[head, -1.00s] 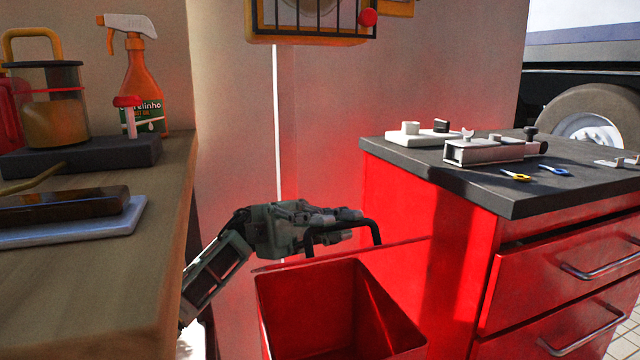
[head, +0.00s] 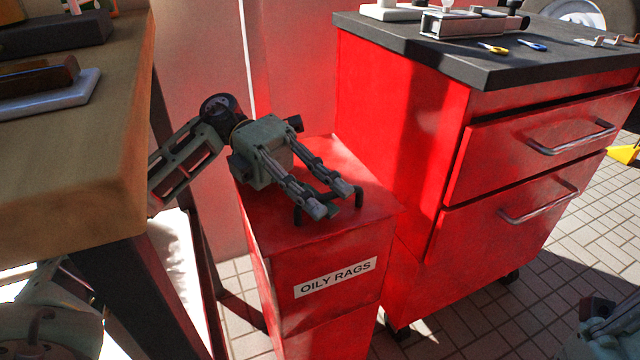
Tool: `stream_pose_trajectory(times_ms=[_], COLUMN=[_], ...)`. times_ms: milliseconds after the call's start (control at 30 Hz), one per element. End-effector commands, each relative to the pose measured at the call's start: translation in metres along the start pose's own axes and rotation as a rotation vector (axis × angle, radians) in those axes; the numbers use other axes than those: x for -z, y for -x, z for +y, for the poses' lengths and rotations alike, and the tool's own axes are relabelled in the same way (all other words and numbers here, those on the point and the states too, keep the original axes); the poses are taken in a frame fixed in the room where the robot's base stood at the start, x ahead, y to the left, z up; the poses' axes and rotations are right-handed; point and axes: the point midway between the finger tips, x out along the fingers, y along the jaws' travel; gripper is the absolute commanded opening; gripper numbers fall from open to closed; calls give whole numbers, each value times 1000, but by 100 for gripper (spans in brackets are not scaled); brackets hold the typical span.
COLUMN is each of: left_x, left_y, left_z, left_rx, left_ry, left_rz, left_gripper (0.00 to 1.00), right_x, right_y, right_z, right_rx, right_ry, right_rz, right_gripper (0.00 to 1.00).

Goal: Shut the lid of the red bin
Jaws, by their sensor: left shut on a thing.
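The red bin (head: 305,325) stands between the wooden bench and the red cabinet, with an "OILY RAGS" label (head: 336,278) on its front. Its red lid (head: 375,207) lies flat across the top and covers the opening, so the inside is hidden. The black lid handle (head: 298,217) is at the lid's front part. My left gripper (head: 331,200) reaches over the lid from the left and is shut on this handle. My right gripper (head: 605,325) shows only in part at the lower right edge; its fingers are not clear.
The wooden bench (head: 120,170) with dark legs is close on the left. The red drawer cabinet (head: 395,150) stands close on the right, with tools on its dark top (head: 380,30).

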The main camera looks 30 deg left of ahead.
Motion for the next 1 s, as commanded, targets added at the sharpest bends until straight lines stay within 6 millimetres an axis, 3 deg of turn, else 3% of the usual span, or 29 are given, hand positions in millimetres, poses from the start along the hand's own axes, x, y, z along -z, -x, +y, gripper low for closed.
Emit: stream_pose_trajectory(times_ms=[400, 433, 533, 1000], left_x=[1, 1, 1, 0], left_y=[-2, -2, -2, 0], left_z=[8, 8, 8, 5], left_rx=[-17, -17, -16, -12], left_ry=[8, 9, 8, 2], left_rz=[4, 5, 5, 1], left_gripper=[0, 9, 16, 16], right_x=[0, 0, 1, 2], right_y=[0, 0, 0, -1], right_z=[0, 0, 0, 0], right_rx=[1, 1, 1, 4], right_ry=[1, 1, 1, 2], right_rz=[2, 2, 3, 7], right_gripper=[0, 0, 0, 0])
